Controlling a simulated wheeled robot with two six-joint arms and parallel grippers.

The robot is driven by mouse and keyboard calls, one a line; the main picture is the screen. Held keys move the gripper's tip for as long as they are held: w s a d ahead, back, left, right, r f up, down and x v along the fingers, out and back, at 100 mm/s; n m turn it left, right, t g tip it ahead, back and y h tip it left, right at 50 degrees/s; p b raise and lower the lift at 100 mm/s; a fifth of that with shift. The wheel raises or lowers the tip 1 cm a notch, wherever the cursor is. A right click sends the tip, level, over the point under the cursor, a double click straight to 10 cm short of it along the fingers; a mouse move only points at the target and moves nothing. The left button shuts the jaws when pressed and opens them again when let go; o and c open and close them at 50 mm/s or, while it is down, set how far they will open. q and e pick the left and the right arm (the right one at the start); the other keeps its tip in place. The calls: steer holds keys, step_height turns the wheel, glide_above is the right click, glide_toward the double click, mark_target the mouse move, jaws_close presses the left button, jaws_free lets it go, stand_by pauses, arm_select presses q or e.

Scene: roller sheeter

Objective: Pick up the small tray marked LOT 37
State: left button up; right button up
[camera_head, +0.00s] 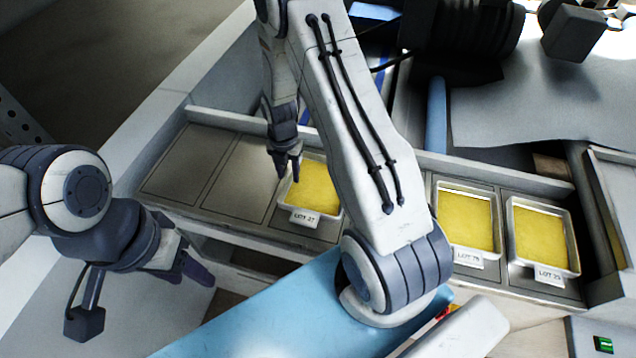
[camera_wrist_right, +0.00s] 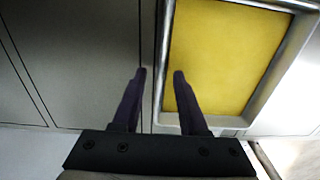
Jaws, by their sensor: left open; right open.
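The small tray (camera_head: 283,198) holds a yellow sheet and carries a white label (camera_head: 304,218) that seems to read LOT 37; its digits are small. My right forearm hides its right part in the head view. My right gripper (camera_head: 288,168) is open at the tray's left edge. In the right wrist view, the tray's left wall lies between the fingers of the right gripper (camera_wrist_right: 160,74), one finger outside and one over the yellow. Contact cannot be told. My left gripper (camera_head: 194,272) is open and empty at the lower left, away from the tray.
Two similar yellow-filled trays stand to the right, with a middle tray label (camera_head: 467,258) and a far-right tray label (camera_head: 549,275). Two empty bays (camera_head: 187,165) (camera_head: 240,180) lie left of the tray. A raised back ledge (camera_head: 225,119) runs behind the bays.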

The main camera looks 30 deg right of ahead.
steer(key=shift+f, duration=0.3)
steer(key=shift+f, duration=0.25)
stand_by(0.5)
jaws_close()
stand_by(1.3)
